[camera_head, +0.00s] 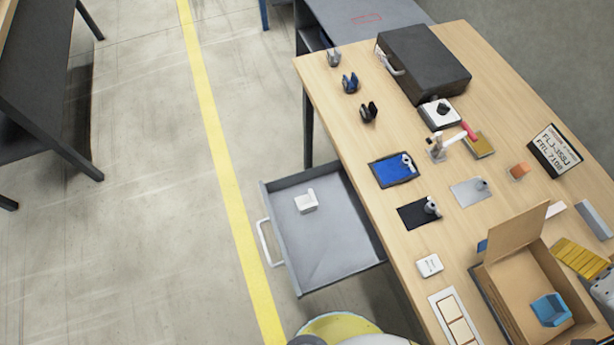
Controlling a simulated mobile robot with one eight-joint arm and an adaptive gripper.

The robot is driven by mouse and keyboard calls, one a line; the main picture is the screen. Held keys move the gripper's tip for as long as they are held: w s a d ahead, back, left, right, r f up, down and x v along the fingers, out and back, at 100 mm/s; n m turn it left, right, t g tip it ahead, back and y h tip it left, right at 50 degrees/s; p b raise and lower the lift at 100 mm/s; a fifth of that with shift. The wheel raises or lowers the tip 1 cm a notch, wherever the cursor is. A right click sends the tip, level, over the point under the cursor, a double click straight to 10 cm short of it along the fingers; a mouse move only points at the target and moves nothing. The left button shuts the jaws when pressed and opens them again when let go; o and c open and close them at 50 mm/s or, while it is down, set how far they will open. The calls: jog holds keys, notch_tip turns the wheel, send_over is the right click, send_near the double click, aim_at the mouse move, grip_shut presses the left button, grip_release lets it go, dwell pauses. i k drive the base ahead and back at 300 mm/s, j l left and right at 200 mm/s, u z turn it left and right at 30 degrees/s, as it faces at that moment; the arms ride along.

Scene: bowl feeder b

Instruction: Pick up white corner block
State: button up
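The white corner block (306,201) lies in the open grey drawer (342,265), near its upper left part. It is a small white piece with a raised corner. The drawer sticks out from the left side of the wooden table. My gripper is not clearly in view. A rounded yellow and white part shows at the bottom edge, and I cannot tell what it is.
The wooden table (440,210) holds a black case (425,62), a blue tray (394,171), an open cardboard box (515,268) and several small parts. The drawer handle (266,243) faces left. The floor left of the drawer, with a yellow line (213,130), is clear.

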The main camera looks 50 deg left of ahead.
aim_at(308, 202)
jog(key=u, duration=2.1)
